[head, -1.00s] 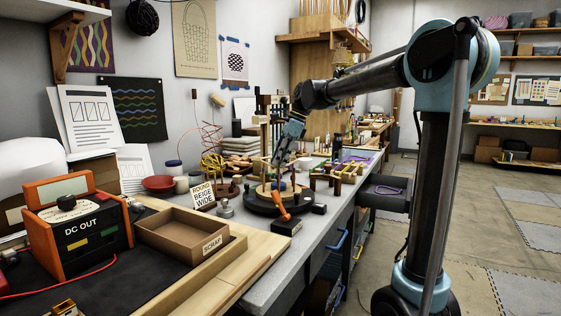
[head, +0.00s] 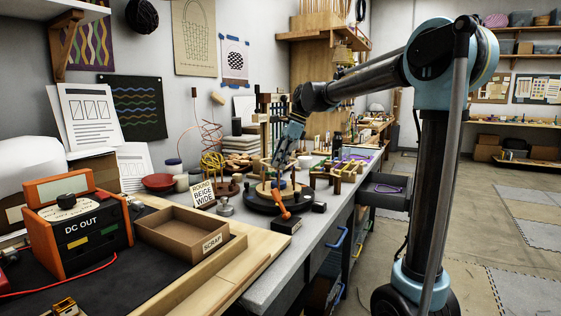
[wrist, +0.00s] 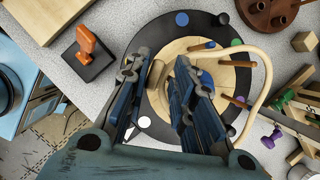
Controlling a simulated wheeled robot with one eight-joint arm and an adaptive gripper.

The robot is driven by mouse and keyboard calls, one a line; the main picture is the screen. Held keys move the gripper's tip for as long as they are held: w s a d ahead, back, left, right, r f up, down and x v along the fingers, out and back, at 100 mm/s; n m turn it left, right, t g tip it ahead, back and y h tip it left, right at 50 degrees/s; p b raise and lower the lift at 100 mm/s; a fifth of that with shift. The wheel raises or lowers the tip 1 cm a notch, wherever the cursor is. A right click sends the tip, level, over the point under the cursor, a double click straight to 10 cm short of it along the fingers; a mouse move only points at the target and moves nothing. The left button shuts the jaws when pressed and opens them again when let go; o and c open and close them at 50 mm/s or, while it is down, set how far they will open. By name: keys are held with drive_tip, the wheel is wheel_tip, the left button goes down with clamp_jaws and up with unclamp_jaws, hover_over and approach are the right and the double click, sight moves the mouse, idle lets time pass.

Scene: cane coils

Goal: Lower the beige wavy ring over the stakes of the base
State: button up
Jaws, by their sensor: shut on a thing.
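The base is a pale round wooden disc (wrist: 172,48) on a black turntable (wrist: 150,32) with coloured dots. Several brown stakes (wrist: 236,63) stand up from it, some with coloured tips. The beige wavy ring (wrist: 267,75) shows in the wrist view as a cream loop bulging past the disc's right side, around the stakes seen there. My gripper (wrist: 158,72) is over the disc's left part, with its fingers closed on the ring's near side, mostly hidden between them. In the head view my gripper (head: 284,158) is low over the base. Whether every stake is inside the ring is hidden.
An orange-handled tool on a black block (head: 287,215) stands close in front of the turntable. A sign (head: 202,194) reads "ROUND BEIGE WIDE". A wooden rack with coloured pegs (wrist: 285,115) is to the right in the wrist view. A scrap box (head: 180,236) lies nearer.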

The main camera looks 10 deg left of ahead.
drive_tip(key=shift+f, duration=0.4)
drive_tip(key=o, duration=0.9)
drive_tip(key=shift+o, duration=0.2)
drive_tip(key=v, duration=1.2)
drive_tip(key=shift+w+f, duration=0.1)
